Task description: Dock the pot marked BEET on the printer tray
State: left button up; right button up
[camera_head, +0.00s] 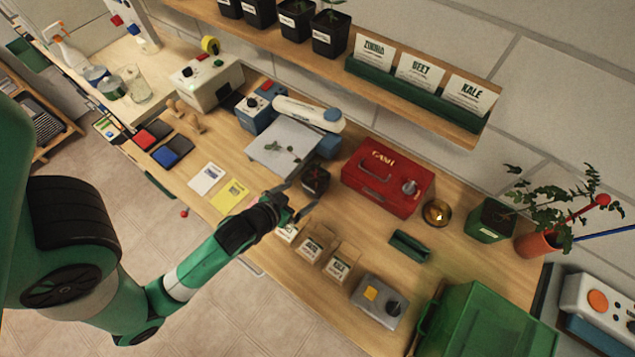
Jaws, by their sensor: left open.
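A small dark pot (316,181) with a reddish seedling stands on the bench in front of the red cash box. No readable marking shows on it. My left gripper (301,197) is open close beside this pot, its fingers spread at the pot's near side; I cannot tell whether they touch it. A pale box-shaped machine (211,86), probably the printer, stands at the back left with a dark flat piece (233,102) at its front. Several black pots (296,17) with white labels stand on the shelf; their labels are too small to read. My right gripper is not in view.
A red cash box (388,179) stands behind and right of the pot. A grey plate (284,146) with leaf cuttings lies to its left. Seed bags (341,262) stand in front, near the bench edge. A blue device (261,108) stands by the pale machine.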

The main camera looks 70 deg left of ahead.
aim_at(309, 189)
pick_arm(q)
jog(key=x, duration=0.4)
jog(key=shift+w+a+f, duration=0.1)
jog(key=shift+w, duration=0.1)
jog(key=shift+b+x, duration=0.35)
jog(key=shift+x, duration=2.4)
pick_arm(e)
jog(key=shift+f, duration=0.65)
pick_arm(q)
jog(key=shift+c, duration=0.2)
